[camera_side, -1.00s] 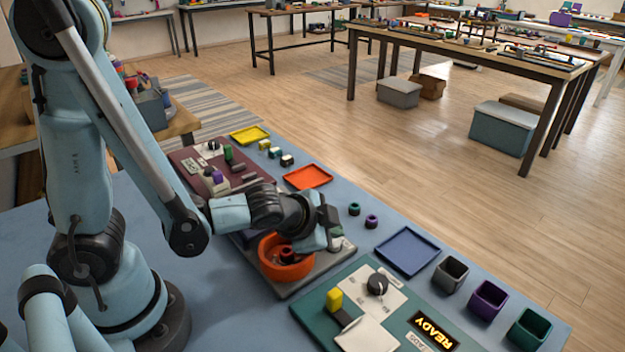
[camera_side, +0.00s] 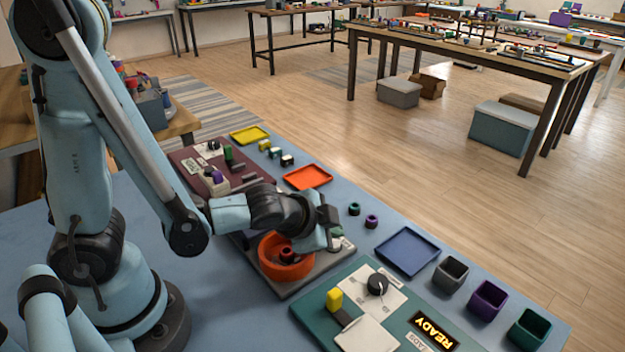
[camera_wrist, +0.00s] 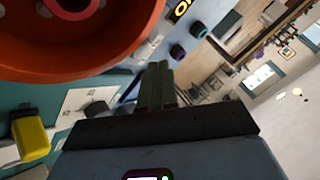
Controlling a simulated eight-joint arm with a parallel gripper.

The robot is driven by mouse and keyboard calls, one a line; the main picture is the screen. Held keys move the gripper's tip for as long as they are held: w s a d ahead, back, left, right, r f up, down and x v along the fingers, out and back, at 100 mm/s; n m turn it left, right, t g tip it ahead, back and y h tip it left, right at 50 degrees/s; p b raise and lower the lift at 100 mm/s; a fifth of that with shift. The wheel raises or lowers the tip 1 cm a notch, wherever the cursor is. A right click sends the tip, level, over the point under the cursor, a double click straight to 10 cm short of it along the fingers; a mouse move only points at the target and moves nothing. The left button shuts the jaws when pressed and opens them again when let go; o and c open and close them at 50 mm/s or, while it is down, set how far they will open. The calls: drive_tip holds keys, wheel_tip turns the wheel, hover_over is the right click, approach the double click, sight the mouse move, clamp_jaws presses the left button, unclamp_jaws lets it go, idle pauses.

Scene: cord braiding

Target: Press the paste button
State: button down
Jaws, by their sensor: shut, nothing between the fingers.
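My gripper (camera_side: 332,238) is shut and empty, low beside the far right rim of an orange bowl (camera_side: 268,262) on the middle grey board (camera_side: 310,278). In the wrist view its closed fingers (camera_wrist: 158,86) show below and right of the orange bowl (camera_wrist: 140,35). A dark red ring-shaped piece (camera_side: 287,255) is in the bowl's middle. I cannot make out a button marked paste; the gripper covers part of the board there. A small pale and red part (camera_side: 337,243) shows just beside the fingers. Whether the fingers touch anything cannot be told.
A green board (camera_side: 318,305) at the front carries a yellow handle (camera_side: 334,299), a black knob (camera_side: 377,284) and a lit READY display (camera_side: 433,330). A blue tray (camera_side: 407,251) and grey (camera_side: 450,274), purple (camera_side: 487,300) and green (camera_side: 528,330) bins stand to the right.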

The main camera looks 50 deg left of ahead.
idle(0.3)
drive_tip(key=shift+r, duration=2.5)
drive_tip(key=shift+a+r, duration=0.1)
drive_tip(key=shift+a, duration=0.1)
drive_tip(key=s+a+r+n+g+h, duration=0.1)
drive_tip(key=s+a+r+n+g, duration=0.1)
drive_tip(key=s+a+r+n, duration=0.2)
drive_tip(key=s+a+n, duration=0.1)
drive_tip(key=s+n, duration=0.1)
drive_tip(key=n, duration=0.1)
drive_tip(key=shift+a+r+n, duration=0.2)
drive_tip(key=shift+r+n, duration=0.1)
drive_tip(key=shift+n, duration=0.1)
